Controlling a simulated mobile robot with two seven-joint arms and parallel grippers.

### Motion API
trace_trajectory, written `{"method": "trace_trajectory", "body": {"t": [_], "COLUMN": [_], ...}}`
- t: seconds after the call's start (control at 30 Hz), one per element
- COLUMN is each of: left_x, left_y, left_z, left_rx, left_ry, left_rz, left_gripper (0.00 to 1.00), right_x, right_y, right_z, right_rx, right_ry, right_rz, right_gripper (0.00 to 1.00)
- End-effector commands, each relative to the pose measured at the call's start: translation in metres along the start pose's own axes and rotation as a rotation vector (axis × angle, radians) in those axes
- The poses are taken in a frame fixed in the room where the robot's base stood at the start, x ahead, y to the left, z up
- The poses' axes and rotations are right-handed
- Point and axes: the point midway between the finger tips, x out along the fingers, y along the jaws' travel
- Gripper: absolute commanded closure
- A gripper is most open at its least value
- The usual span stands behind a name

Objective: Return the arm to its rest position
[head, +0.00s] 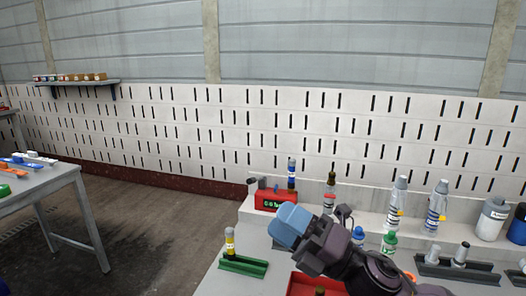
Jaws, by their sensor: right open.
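My right arm reaches in from the bottom right over the bench. Its right gripper (288,222), with a blue-grey end, is above the bench in front of the red display box. By its look I see nothing held in it, and its fingers are hard to make out. My left gripper is out of view. A cylinder with a yellow band (230,243) stands upright in the green holder (243,265) to the left of my right gripper. A cylinder with a blue band (292,174) stands at the red display box (275,200).
Clear bottles (397,204), a grey jar (491,220) and a grey holder (458,269) stand to the right of my arm. A red tray (301,284) lies partly under it. A second table (42,187) is at the left, with open floor between.

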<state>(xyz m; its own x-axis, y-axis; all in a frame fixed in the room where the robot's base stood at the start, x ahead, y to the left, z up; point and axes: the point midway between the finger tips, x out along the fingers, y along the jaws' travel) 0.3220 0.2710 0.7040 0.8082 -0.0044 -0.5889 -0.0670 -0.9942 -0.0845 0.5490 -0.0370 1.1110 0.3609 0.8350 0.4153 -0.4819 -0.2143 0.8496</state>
Motion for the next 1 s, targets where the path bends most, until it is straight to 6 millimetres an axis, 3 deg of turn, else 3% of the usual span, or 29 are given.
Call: {"method": "trace_trajectory", "body": {"t": [0.1, 0.2, 0.37, 0.5, 0.7, 1.0], "left_x": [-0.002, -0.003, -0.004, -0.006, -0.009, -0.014], "left_y": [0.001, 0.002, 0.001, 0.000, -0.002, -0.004], "left_z": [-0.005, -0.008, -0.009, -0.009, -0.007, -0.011], "left_rx": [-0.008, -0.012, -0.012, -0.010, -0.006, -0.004], "left_ry": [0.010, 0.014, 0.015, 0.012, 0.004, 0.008], "left_rz": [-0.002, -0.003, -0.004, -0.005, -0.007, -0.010], "left_gripper": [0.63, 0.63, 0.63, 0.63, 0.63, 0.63], "right_x": [-0.034, -0.070, -0.138, -0.200, -0.285, -0.394], "right_y": [-0.027, -0.056, -0.102, -0.137, -0.167, -0.172], "right_z": [0.025, 0.037, 0.034, 0.012, -0.039, -0.132], "right_rx": [0.345, 0.602, 0.946, 1.178, 1.394, 1.505], "right_ry": [-0.270, -0.477, -0.779, -1.014, -1.286, -1.601], "right_rz": [-0.034, -0.056, -0.082, -0.100, -0.112, -0.117], "right_gripper": [0.49, 0.49, 0.49, 0.49, 0.49, 0.49]}}
